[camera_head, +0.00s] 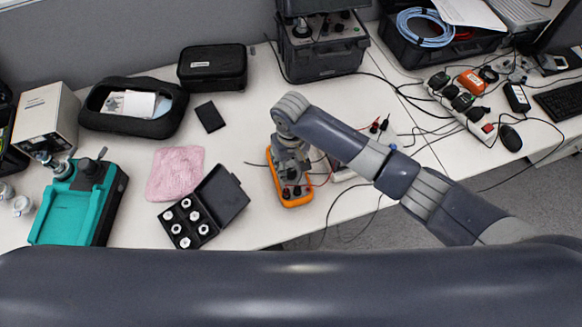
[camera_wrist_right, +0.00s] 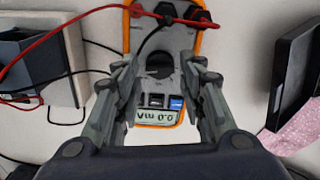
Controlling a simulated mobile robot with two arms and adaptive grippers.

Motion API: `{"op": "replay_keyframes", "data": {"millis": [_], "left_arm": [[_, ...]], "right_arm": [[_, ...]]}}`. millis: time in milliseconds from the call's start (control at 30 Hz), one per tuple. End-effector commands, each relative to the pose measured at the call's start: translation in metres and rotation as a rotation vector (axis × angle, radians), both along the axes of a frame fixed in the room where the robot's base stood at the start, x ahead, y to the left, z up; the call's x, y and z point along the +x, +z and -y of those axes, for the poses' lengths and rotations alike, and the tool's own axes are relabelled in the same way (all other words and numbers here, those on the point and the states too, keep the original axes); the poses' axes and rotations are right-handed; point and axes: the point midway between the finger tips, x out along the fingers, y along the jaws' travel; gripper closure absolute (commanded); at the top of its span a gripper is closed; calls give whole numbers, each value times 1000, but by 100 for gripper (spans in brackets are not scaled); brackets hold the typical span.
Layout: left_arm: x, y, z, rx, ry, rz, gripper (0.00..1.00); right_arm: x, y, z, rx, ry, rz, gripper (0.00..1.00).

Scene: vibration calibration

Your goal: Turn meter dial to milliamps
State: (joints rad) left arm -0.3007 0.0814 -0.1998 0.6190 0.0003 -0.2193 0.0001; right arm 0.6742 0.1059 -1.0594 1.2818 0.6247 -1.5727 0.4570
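The orange meter (camera_head: 296,201) lies on the white table in the head view, partly hidden under my right gripper (camera_head: 289,168). In the right wrist view, the meter (camera_wrist_right: 136,52) shows its grey face, with black and red plugs at the top. Its dark round dial (camera_wrist_right: 159,64) is in the middle. My left gripper is not in view.
Red and black leads run around the meter. A black case with white pieces (camera_head: 238,193), a pink cloth (camera_head: 176,174) and a teal device (camera_head: 62,218) lie to the left. A dark instrument (camera_head: 323,57) stands behind. The table's front edge is close.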

Motion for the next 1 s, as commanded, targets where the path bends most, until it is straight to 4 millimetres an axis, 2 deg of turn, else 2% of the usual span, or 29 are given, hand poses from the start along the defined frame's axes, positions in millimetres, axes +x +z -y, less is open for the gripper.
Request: {"op": "replay_keyframes", "data": {"millis": [200,433,600,1000], "left_arm": [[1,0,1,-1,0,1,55],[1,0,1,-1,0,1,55],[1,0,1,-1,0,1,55],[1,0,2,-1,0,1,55]], "right_arm": [[1,50,0,3,0,4,62],[1,87,0,1,-1,3,62],[1,97,0,1,-2,2,62],[1,98,0,0,-2,1,62]]}}
